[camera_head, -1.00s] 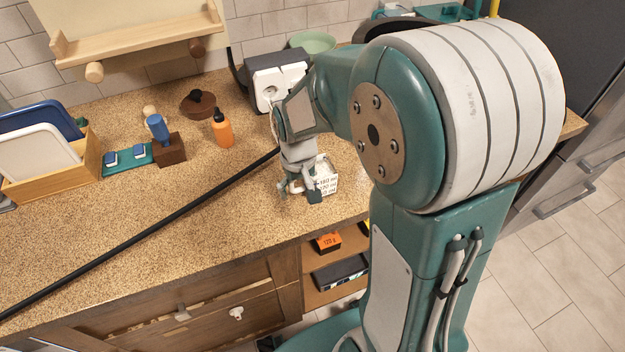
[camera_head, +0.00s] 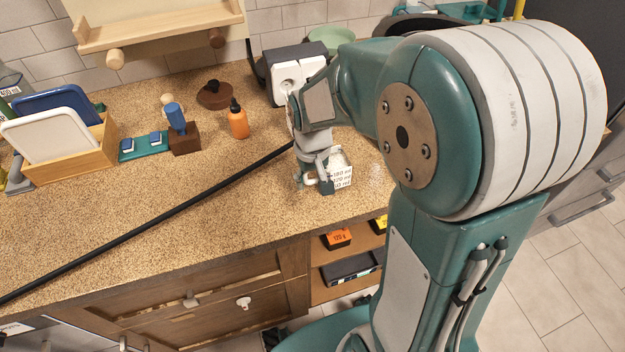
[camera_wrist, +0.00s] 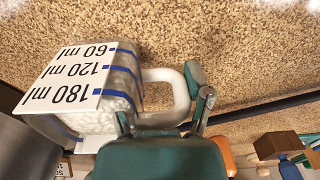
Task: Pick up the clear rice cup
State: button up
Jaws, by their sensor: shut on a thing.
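The clear rice cup (camera_head: 340,168) is at my gripper over the right part of the speckled counter. It has a white label with 180, 120 and 60 ml marks and blue lines. In the wrist view the cup (camera_wrist: 85,85) fills the upper left, with its pale loop handle (camera_wrist: 165,95) pointing right. My gripper (camera_head: 317,185) is shut on the handle; in the wrist view a finger of my gripper (camera_wrist: 195,95) lies at the handle's right side. The other finger is mostly hidden. Whether the cup touches the counter is hard to tell.
A black pole (camera_head: 150,220) runs diagonally across the counter to near my wrist. An orange bottle (camera_head: 238,122), a brown wooden block with a blue-handled item (camera_head: 184,140) and a wooden rack (camera_head: 70,155) stand left. A white-faced box (camera_head: 290,78) stands behind. The front-left counter is mostly clear.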

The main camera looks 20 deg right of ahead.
notch_tip(320, 180, up, 2)
jog(key=shift+r, duration=0.1)
jog(key=s+d+r, duration=0.7)
jog(key=s+r, duration=0.2)
jog(key=s, duration=0.2)
jog(key=shift+s+d+r, duration=0.2)
jog(key=shift+s+r, duration=0.2)
dwell(0.7)
dwell(0.3)
jog(key=o, duration=0.7)
jog(key=shift+c, duration=0.2)
jog(key=shift+s, duration=0.1)
jog(key=c, duration=0.7)
